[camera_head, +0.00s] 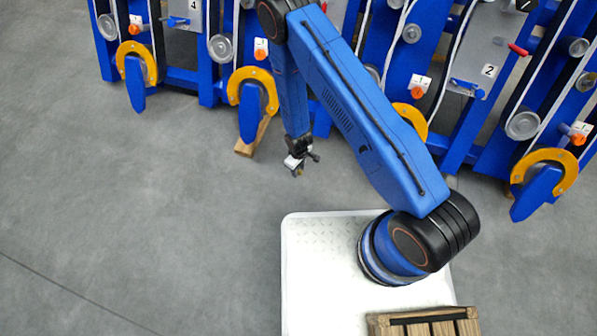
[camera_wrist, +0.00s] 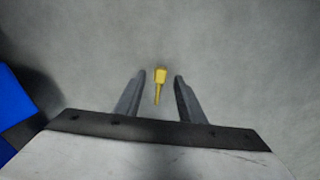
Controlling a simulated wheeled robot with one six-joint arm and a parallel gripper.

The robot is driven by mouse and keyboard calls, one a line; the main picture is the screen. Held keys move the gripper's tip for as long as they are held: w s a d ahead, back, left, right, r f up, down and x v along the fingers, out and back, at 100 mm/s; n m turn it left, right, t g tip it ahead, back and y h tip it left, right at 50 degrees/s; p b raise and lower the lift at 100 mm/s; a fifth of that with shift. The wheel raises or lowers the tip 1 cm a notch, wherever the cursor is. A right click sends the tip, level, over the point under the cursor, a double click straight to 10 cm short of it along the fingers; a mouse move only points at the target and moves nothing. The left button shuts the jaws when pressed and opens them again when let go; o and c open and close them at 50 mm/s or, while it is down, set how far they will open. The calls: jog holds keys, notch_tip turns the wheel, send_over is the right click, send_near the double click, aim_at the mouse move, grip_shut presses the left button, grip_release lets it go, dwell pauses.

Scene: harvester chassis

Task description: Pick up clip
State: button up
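A small yellow piece with a thin stem, which looks like the clip (camera_wrist: 160,78), shows in the wrist view between and just past my fingertips. Gaps show on both sides of it, so neither finger touches it. My gripper (camera_wrist: 158,80) is open, its two dark fingers apart. In the head view my gripper (camera_head: 297,168) hangs down over the grey floor, left of my arm's base. A tiny yellowish spot shows at its tip there, too small to make out. I cannot tell how far the clip is below the fingertips.
A row of blue harvester units (camera_head: 208,50) with yellow curved guards (camera_head: 137,62) and orange knobs stands along the back. A wooden block (camera_head: 252,138) lies on the floor near my gripper. A slatted wooden crate (camera_head: 425,324) is at the bottom right. The left floor is clear.

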grip_shut()
